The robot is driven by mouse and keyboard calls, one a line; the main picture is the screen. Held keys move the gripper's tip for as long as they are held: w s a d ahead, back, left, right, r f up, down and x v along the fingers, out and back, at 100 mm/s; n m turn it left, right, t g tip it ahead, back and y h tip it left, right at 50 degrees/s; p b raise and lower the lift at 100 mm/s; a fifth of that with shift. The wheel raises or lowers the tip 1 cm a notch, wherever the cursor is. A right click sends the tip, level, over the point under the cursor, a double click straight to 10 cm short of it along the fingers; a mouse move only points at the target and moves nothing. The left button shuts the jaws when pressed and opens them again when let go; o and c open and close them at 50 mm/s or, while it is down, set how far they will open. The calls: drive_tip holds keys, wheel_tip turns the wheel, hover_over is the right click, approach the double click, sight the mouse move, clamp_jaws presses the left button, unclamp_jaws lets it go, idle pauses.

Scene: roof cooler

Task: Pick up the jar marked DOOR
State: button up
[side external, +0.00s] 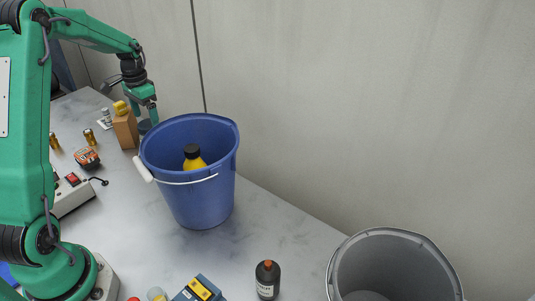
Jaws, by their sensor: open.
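I can read no DOOR marking in the side view, so I cannot tell which container bears it. A dark round-topped object (145,127), perhaps a jar, stands behind the left rim of the blue bucket, mostly hidden. My gripper (150,116) points down at this object, open; I cannot tell whether it touches it. A yellow container with a black cap (194,160) is inside the blue bucket (200,205), its lower part hidden. A dark bottle with an orange cap and pale label (267,281) stands at the front.
A grey bucket (395,255) is at the front right. An orange-and-black item (87,157), a white box with a red switch (72,194) and a blue-yellow device (200,290) lie around. The wall is behind.

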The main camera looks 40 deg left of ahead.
drive_tip(key=shift+w+a+f, duration=0.1)
drive_tip(key=shift+a+f, duration=0.05)
drive_tip(key=shift+f, duration=3.65)
drive_tip(key=c, duration=1.1)
drive_tip(key=shift+r, duration=5.05)
